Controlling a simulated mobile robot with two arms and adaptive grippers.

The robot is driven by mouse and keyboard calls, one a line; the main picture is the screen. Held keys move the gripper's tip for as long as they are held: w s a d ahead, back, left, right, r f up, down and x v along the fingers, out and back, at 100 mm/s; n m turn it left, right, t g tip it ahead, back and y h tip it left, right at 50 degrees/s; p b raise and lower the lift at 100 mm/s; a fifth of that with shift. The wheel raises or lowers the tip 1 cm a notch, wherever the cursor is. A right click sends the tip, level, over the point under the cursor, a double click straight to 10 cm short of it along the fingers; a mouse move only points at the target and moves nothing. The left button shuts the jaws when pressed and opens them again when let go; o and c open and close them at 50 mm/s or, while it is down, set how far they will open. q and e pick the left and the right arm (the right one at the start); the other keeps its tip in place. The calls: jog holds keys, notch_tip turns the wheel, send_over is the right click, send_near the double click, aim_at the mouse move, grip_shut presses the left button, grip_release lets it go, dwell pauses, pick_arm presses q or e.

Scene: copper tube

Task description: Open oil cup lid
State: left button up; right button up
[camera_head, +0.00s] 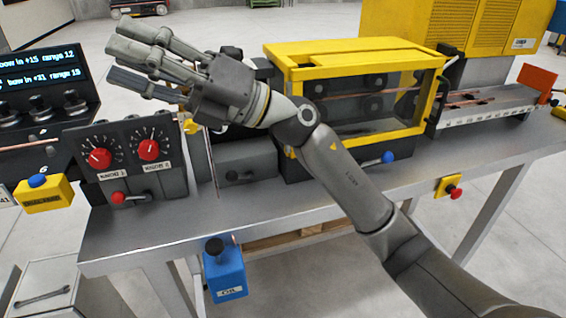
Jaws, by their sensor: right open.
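The oil cup (225,278) is a blue box with a white label that appears to read OIL. It hangs at the front edge of the bench, low in the view and left of centre. A dark round knob (214,246) sits on its top, where the lid is; I cannot make out a gap under it. My right gripper (132,62) is open and empty, with its grey fingers pointing left. It is above the dial box, well above and left of the oil cup, and touches neither cup nor lid. My left gripper is out of view.
A grey dial box (127,158) with red knobs stands on the bench (270,215) below my right gripper. A yellow-framed machine enclosure (352,58) stands behind my right forearm. A red button on a yellow box (453,190) is on the front edge. The space before the oil cup looks clear.

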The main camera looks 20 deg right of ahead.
jog(key=w+d+f+m+t+h, duration=0.4)
jog(key=d+f+m+t+h, duration=0.45)
jog(key=m, duration=0.65)
jog(key=w+d+f+m+t+h, duration=0.4)
jog(key=d+f+m+t+h, duration=0.3)
jog(key=m+t+h, duration=0.6)
jog(key=d+f+m+g+h, duration=0.1)
jog(key=d+f+m+g, duration=0.3)
jog(key=f+m, duration=0.3)
jog(key=shift+s+d+f+g, duration=0.3)
jog(key=shift+d+f, duration=0.35)
jog(key=shift+f, duration=1)
jog(key=shift+w+h, duration=0.1)
jog(key=shift+h, duration=0.15)
